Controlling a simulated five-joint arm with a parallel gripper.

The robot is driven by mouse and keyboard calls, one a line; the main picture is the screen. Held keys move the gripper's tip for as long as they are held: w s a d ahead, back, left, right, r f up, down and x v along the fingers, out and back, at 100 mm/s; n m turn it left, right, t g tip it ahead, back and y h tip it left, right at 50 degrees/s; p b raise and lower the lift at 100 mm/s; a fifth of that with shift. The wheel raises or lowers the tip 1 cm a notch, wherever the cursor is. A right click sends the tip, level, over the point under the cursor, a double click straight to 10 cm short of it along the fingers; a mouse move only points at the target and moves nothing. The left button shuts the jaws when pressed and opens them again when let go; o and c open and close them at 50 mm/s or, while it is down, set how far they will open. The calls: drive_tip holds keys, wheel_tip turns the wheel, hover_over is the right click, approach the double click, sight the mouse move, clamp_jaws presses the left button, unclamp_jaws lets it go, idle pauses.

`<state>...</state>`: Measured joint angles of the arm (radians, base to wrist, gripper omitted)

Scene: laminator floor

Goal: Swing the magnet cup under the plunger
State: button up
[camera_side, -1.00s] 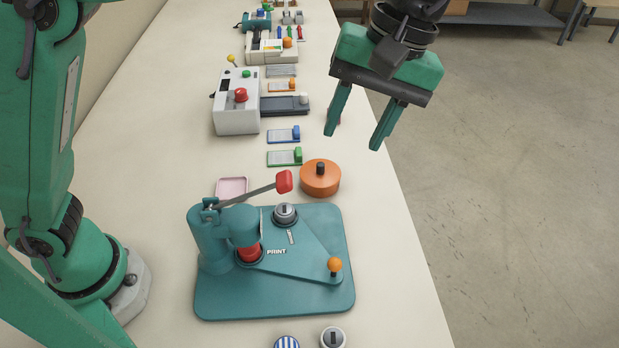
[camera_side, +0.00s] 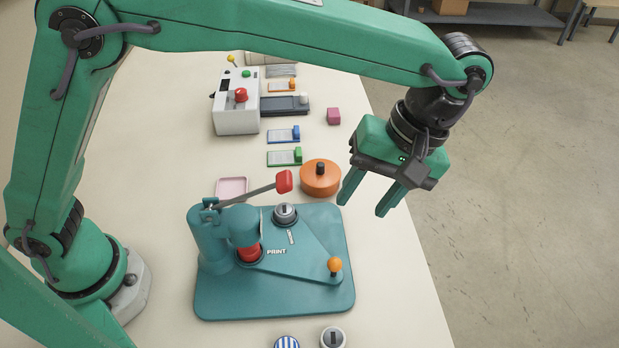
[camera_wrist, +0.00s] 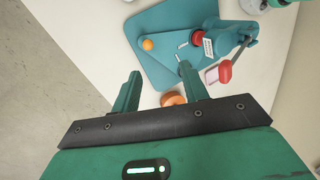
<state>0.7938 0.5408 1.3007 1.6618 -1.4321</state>
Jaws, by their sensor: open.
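The teal badge press (camera_side: 225,295) stands on the table. Its swing plate (camera_side: 290,263) carries a grey magnet cup (camera_side: 285,213) at the back and a red cup (camera_side: 249,254) at the front left, under the plunger head (camera_side: 243,228). An orange knob (camera_side: 335,265) stands at the plate's right corner; it also shows in the wrist view (camera_wrist: 148,44). The lever with a red grip (camera_side: 284,181) is raised to the right. My gripper (camera_side: 363,201) is open and empty, in the air right of the press, near the table's right edge.
An orange round pot (camera_side: 320,178) with a black knob sits behind the press, close to my gripper. Two round badge pieces (camera_side: 333,337) are at the front.

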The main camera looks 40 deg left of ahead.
approach(337, 262)
drive_tip(key=f, duration=0.1)
drive_tip(key=shift+s+f, duration=0.1)
drive_tip(key=shift+s, duration=0.25)
drive_tip(key=shift+a, duration=0.1)
drive_tip(key=shift+w+x, duration=0.2)
drive_tip(key=shift+x, duration=3.65)
drive_tip(key=shift+a, duration=0.1)
clamp_jaws()
